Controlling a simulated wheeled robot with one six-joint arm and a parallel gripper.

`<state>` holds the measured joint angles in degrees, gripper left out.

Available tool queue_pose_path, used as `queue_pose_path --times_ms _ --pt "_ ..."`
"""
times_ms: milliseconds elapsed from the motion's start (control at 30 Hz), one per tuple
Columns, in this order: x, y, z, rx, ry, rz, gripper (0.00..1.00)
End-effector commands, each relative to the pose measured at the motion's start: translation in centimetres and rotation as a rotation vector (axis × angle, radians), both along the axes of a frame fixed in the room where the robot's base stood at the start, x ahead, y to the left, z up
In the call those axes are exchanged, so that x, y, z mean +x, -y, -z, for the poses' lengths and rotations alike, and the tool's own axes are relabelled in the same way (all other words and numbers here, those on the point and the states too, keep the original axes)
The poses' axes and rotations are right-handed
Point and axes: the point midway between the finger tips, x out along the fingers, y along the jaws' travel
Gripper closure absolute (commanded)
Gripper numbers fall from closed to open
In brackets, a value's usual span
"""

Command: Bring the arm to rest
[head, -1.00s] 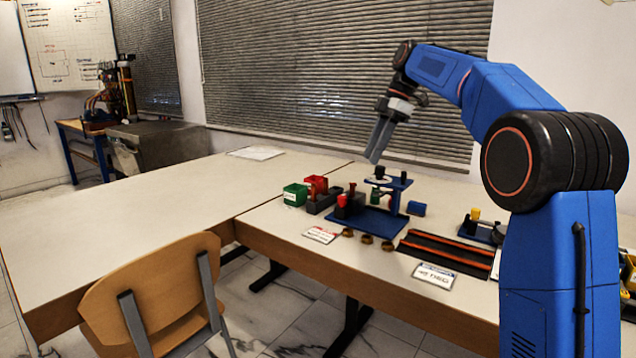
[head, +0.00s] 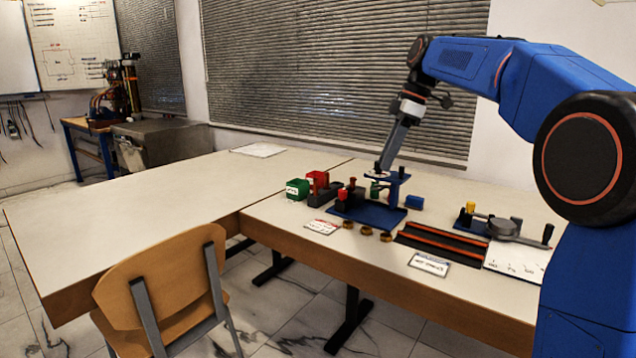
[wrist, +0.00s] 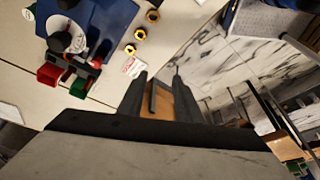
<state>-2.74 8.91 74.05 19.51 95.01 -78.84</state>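My gripper (head: 383,167) points down over the workbench in the head view, seen almost edge-on. In the wrist view its two dark fingers (wrist: 160,76) stand apart with nothing between them. In the head view the fingertips overlap the top of the blue gauge stand (head: 396,188) on its blue base plate (head: 372,215); I cannot tell whether they are above it or behind it. My blue arm is raised and bent on the right side of the head view.
A green bin (head: 297,189), a red bin (head: 318,179) and brass nuts (head: 366,231) lie around the stand. A dark rail tray (head: 441,244) and a dial gauge (head: 503,228) are to the right. A wooden chair (head: 165,275) stands in front. The left tabletop (head: 130,215) is mostly clear.

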Motion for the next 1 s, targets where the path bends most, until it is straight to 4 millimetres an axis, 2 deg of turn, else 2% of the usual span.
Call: queue_pose_path --times_ms 167,467,767,1000 --pt "-4.4 1.3 0.6 -0.026 -0.007 0.167 0.68" --pt "-12.8 3.9 3.7 -0.060 -0.010 0.493 0.68" --pt "-21.4 6.4 8.6 -0.070 0.005 0.805 0.68" --pt "-28.1 8.3 13.9 -0.055 0.026 1.042 0.68"
